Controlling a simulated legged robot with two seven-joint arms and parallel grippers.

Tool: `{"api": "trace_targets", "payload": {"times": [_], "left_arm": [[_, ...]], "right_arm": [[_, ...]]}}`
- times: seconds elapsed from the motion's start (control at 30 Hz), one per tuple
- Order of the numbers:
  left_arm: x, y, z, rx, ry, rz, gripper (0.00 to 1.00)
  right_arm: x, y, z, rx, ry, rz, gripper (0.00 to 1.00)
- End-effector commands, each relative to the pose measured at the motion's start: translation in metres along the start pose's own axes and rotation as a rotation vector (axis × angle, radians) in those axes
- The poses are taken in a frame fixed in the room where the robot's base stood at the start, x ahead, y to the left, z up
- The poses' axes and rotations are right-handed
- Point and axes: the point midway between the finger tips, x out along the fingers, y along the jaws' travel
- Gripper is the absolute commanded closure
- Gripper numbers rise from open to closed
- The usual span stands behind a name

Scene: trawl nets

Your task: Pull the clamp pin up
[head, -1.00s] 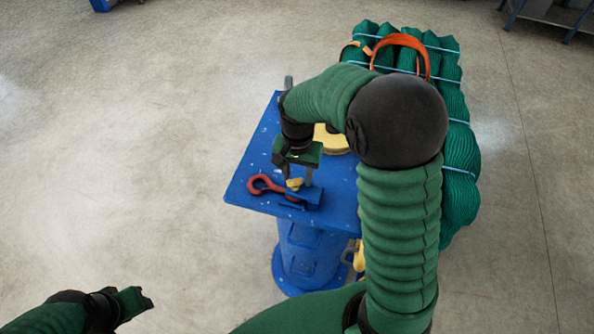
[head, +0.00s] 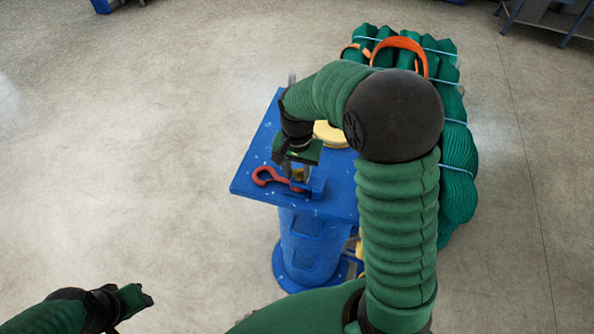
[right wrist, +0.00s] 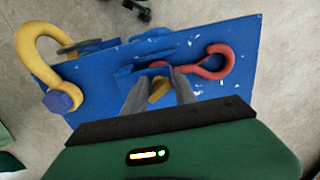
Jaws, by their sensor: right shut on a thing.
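The clamp pin shows as a yellow piece (right wrist: 160,90) between the fingers of my right gripper (right wrist: 160,80) in the right wrist view. In the head view my right gripper (head: 299,174) points down over the blue clamp block (head: 316,188), shut on the yellow pin, which is mostly hidden. A red hook with a ring eye (head: 267,176) lies with its shank in the clamp; it also shows in the right wrist view (right wrist: 222,62). My left gripper (head: 135,300) is at the lower left, away from the table; its jaws are too unclear to judge.
The blue table (head: 262,150) stands on a round pedestal (head: 310,245). Bundled green nets (head: 455,150) lie behind my right arm. The floor at left is clear.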

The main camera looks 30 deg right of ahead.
Motion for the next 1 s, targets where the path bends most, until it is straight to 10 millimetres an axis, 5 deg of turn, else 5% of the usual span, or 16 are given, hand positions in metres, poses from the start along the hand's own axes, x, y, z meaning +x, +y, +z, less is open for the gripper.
{"api": "trace_targets", "payload": {"times": [1.0], "left_arm": [[-0.0070, 0.0000, -0.0016, 0.000, 0.000, 0.000, 0.64]], "right_arm": [[-0.0116, 0.0031, -0.0111, 0.003, 0.020, -0.007, 1.00]]}}
